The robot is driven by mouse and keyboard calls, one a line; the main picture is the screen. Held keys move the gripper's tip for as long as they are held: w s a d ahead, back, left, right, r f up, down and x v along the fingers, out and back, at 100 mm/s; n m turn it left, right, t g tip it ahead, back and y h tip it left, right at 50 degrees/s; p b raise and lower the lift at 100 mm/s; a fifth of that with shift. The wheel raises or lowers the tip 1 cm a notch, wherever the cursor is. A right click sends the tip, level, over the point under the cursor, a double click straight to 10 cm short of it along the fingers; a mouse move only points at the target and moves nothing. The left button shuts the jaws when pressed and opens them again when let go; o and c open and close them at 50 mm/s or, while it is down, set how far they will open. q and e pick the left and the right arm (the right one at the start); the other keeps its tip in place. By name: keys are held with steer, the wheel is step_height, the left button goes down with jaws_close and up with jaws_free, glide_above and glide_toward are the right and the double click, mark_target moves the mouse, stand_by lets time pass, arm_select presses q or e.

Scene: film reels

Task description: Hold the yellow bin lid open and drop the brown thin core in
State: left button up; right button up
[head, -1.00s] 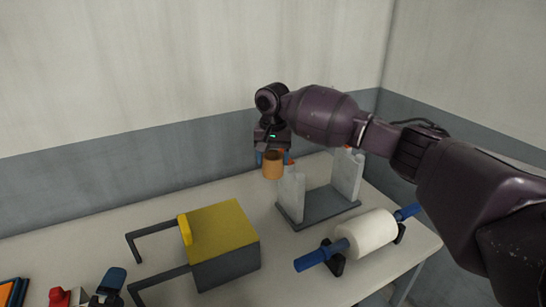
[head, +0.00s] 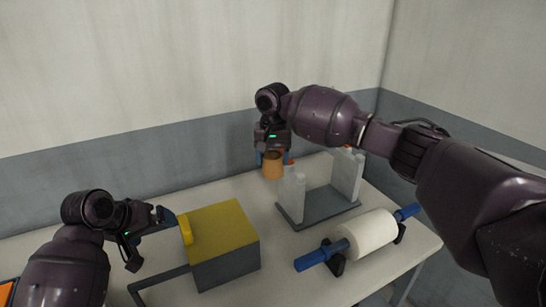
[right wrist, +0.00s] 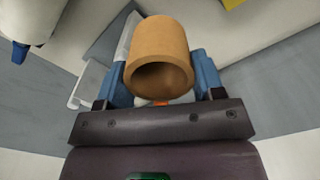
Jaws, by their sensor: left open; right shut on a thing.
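The bin (head: 228,268) is a grey box with a yellow lid (head: 222,226) that lies shut on it; a yellow tab (head: 186,229) stands on the lid's left edge. My right gripper (head: 272,152) is shut on the brown core (head: 272,167), a short hollow tube, held above the table to the right of and behind the bin. In the right wrist view the core (right wrist: 160,50) sits between the blue fingers. My left gripper (head: 150,235) is open, left of the bin and near the yellow tab, apart from it as far as I can tell.
A grey stand with two pale uprights (head: 292,196) is right of the bin, close to the held core. A white roll on a blue rod (head: 365,235) lies in front of it. Dark bars (head: 160,282) stick out left of the bin. Walls rise behind the table.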

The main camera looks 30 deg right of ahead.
mark_target(184, 224)
arm_select(q)
steer(key=d+r+n+y, duration=0.2)
steer(key=d+r+y, duration=0.2)
steer(key=d+y, duration=0.3)
steer(key=shift+t+h, duration=0.3)
steer(key=shift+h, duration=0.1)
steer(key=shift+d+x, duration=0.15)
steer(key=shift+x, duration=2.85)
steer(key=shift+d+x, duration=0.15)
steer(key=shift+x, duration=2.85)
steer(key=shift+w, duration=0.1)
jaws_close()
